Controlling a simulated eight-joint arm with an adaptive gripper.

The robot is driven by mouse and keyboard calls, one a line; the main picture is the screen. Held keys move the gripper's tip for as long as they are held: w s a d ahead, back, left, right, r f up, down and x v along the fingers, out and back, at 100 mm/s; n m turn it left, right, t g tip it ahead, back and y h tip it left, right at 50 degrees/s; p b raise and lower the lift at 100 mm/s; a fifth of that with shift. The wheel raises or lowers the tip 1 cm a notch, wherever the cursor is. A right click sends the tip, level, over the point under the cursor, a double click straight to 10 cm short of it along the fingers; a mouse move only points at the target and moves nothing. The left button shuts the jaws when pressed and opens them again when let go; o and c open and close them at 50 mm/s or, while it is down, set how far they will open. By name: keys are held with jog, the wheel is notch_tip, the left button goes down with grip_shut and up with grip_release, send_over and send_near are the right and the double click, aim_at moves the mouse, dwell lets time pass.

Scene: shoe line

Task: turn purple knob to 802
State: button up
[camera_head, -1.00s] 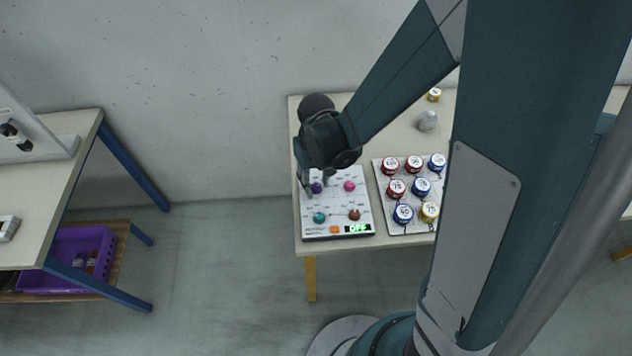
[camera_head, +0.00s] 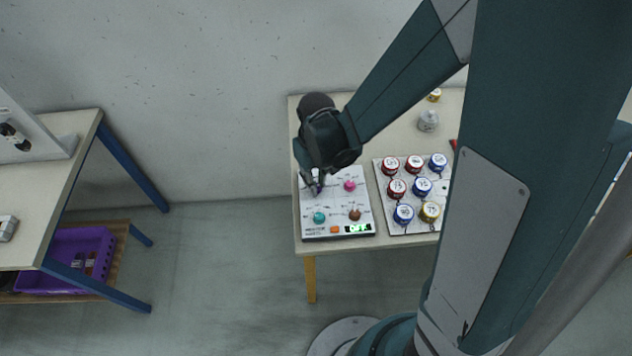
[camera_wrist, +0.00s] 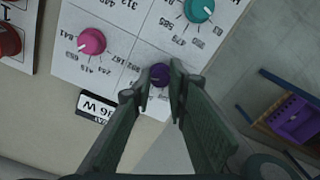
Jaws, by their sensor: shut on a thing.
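The purple knob (camera_wrist: 159,75) sits on the white control panel (camera_wrist: 120,50) and shows between my fingertips in the wrist view. My gripper (camera_wrist: 160,92) is shut on it, one finger on each side. In the head view my gripper (camera_head: 317,186) is over the upper left of the panel (camera_head: 336,205) and hides most of the knob. Numbers are printed around the knob, partly covered by the fingers. I cannot read which one its mark points at.
A board with several coloured round caps (camera_head: 403,214) lies to the right.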

jog(key=o, duration=0.9)
jog(key=shift+r, duration=0.2)
notch_tip(320, 180, up, 12)
jog(key=shift+f, duration=0.2)
dwell(0.3)
dwell(0.4)
